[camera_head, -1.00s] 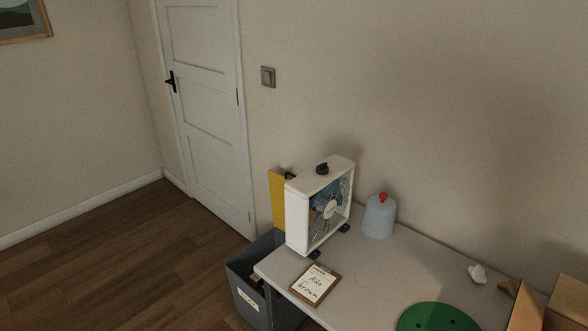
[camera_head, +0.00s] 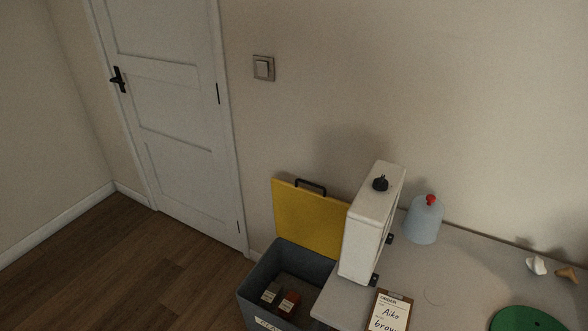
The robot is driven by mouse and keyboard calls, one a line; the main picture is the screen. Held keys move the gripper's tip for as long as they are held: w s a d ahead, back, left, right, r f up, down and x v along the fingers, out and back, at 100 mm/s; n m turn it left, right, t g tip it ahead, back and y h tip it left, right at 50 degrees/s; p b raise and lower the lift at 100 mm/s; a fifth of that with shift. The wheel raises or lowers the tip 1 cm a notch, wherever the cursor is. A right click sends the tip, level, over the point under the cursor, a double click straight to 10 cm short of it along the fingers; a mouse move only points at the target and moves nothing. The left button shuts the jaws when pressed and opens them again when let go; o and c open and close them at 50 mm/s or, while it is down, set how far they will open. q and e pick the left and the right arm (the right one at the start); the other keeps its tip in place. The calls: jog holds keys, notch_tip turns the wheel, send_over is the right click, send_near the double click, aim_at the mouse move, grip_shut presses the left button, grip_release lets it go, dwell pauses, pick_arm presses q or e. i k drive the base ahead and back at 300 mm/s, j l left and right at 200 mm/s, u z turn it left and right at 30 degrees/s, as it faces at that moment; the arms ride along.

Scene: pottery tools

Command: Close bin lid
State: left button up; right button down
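A grey bin (camera_head: 256,292) stands on the floor at the left end of the table. Its yellow lid (camera_head: 307,218) is open, raised upright along the bin's back edge near the wall. A black handle (camera_head: 311,186) sits on the lid's top edge. Inside the bin lie a red item (camera_head: 289,302) and a pale labelled item (camera_head: 271,293). The lid's right part is hidden behind the fan. Neither of my grippers shows in the view.
A white box fan (camera_head: 370,222) stands on the grey table (camera_head: 455,272) right beside the lid. A bluish jug with a red cap (camera_head: 424,221), a clipboard (camera_head: 391,312) and a green disc (camera_head: 525,320) are also on the table. Wood floor left of the bin (camera_head: 150,270) is clear.

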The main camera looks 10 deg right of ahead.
aim_at(309, 219)
jog(key=i+j, duration=0.15)
jog(key=j, duration=0.2)
jog(key=i+j+z, duration=0.1)
jog(key=j, duration=0.25)
jog(key=i+j, duration=0.4)
jog(key=j, duration=0.3)
jog(key=i+j+z, duration=0.1)
jog(key=j, duration=0.25)
jog(key=i, duration=0.05)
